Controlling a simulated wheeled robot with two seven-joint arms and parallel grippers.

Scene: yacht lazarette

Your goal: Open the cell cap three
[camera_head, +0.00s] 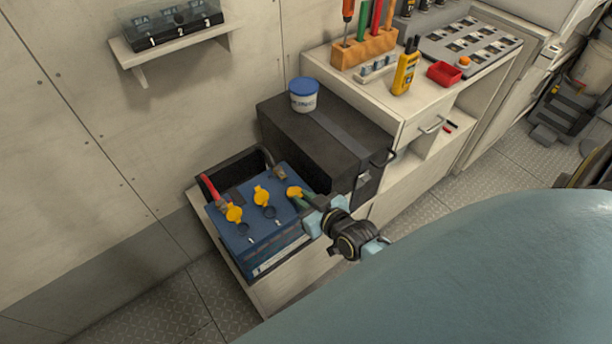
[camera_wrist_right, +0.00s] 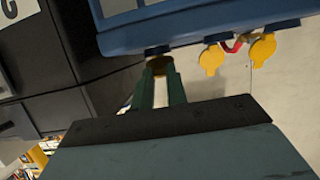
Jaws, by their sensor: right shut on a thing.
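The blue battery (camera_head: 240,248) stands on a low ledge, with a row of yellow caps on top. The nearest cap to the red lead (camera_head: 234,214) and the middle cap (camera_head: 261,195) appear raised beside dark round openings. Both also show standing out from the battery (camera_wrist_right: 135,40) in the wrist view, as yellow tabs (camera_wrist_right: 212,58). Cap three (camera_head: 293,191) is at the battery's right end. My right gripper (camera_head: 302,198) is shut on it; its fingers (camera_wrist_right: 160,85) partly hide the cap (camera_wrist_right: 158,64) in the wrist view. My left gripper is not in view.
A black box (camera_head: 325,145) with a white-and-blue tub (camera_head: 304,95) stands behind the battery. A counter at the right back holds a yellow meter (camera_head: 405,68), a red tray (camera_head: 444,73) and a tool rack (camera_head: 364,47). A wall shelf (camera_head: 165,50) holds a numbered case.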

